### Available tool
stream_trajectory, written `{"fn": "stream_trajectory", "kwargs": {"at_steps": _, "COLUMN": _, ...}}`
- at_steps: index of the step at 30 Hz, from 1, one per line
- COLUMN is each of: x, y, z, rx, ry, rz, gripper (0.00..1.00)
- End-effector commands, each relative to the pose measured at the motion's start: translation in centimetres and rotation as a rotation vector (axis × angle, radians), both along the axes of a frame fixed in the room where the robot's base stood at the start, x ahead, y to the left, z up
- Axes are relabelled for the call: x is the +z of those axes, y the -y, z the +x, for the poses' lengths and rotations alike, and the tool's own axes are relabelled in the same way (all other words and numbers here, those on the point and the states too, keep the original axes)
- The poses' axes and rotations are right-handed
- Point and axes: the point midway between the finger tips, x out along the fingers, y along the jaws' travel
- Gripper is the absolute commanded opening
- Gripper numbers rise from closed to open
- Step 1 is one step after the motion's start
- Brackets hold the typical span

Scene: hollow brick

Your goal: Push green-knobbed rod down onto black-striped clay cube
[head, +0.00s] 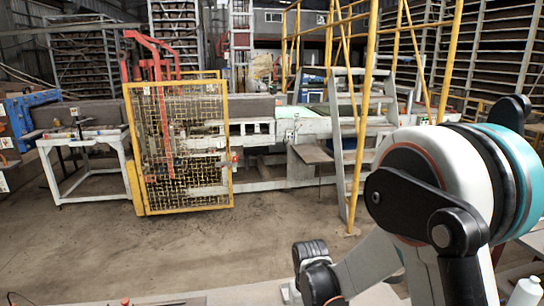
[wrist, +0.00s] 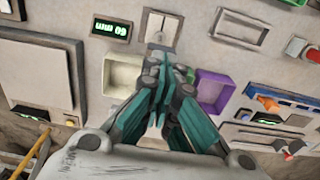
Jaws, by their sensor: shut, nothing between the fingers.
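My gripper (wrist: 160,62) is shut and empty in the wrist view, its teal and dark fingers meeting above a pale worktop. I cannot make out a black-striped clay cube in either view. The fingers hide part of the worktop between two trays. In the head view my arm fills the right side and its gripper cannot be made out.
A pale green tray (wrist: 122,75) and a purple tray (wrist: 215,90) lie either side of my fingers. A "60 mm" display (wrist: 110,28) and a white two-part panel (wrist: 160,28) are beyond. A yellow cage (head: 185,145) stands across the floor.

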Motion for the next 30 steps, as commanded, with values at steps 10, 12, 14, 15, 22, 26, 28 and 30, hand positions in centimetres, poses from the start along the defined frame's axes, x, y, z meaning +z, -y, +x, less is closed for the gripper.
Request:
{"fn": "stream_trajectory", "kwargs": {"at_steps": 10, "x": 0.4, "y": 0.0, "z": 0.0, "rx": 0.0, "ry": 0.0, "rz": 0.0, "gripper": 0.0}}
{"fn": "stream_trajectory", "kwargs": {"at_steps": 12, "x": 0.8, "y": 0.0, "z": 0.0, "rx": 0.0, "ry": 0.0, "rz": 0.0, "gripper": 0.0}}
{"fn": "stream_trajectory", "kwargs": {"at_steps": 14, "x": 1.2, "y": 0.0, "z": 0.0, "rx": 0.0, "ry": 0.0, "rz": 0.0, "gripper": 0.0}}
{"fn": "stream_trajectory", "kwargs": {"at_steps": 15, "x": 1.5, "y": 0.0, "z": 0.0, "rx": 0.0, "ry": 0.0, "rz": 0.0, "gripper": 0.0}}
{"fn": "stream_trajectory", "kwargs": {"at_steps": 22, "x": 3.2, "y": 0.0, "z": 0.0, "rx": 0.0, "ry": 0.0, "rz": 0.0, "gripper": 0.0}}
{"fn": "stream_trajectory", "kwargs": {"at_steps": 26, "x": 4.2, "y": 0.0, "z": 0.0, "rx": 0.0, "ry": 0.0, "rz": 0.0, "gripper": 0.0}}
{"fn": "stream_trajectory", "kwargs": {"at_steps": 28, "x": 4.7, "y": 0.0, "z": 0.0, "rx": 0.0, "ry": 0.0, "rz": 0.0, "gripper": 0.0}}
{"fn": "stream_trajectory", "kwargs": {"at_steps": 30, "x": 5.2, "y": 0.0, "z": 0.0, "rx": 0.0, "ry": 0.0, "rz": 0.0, "gripper": 0.0}}
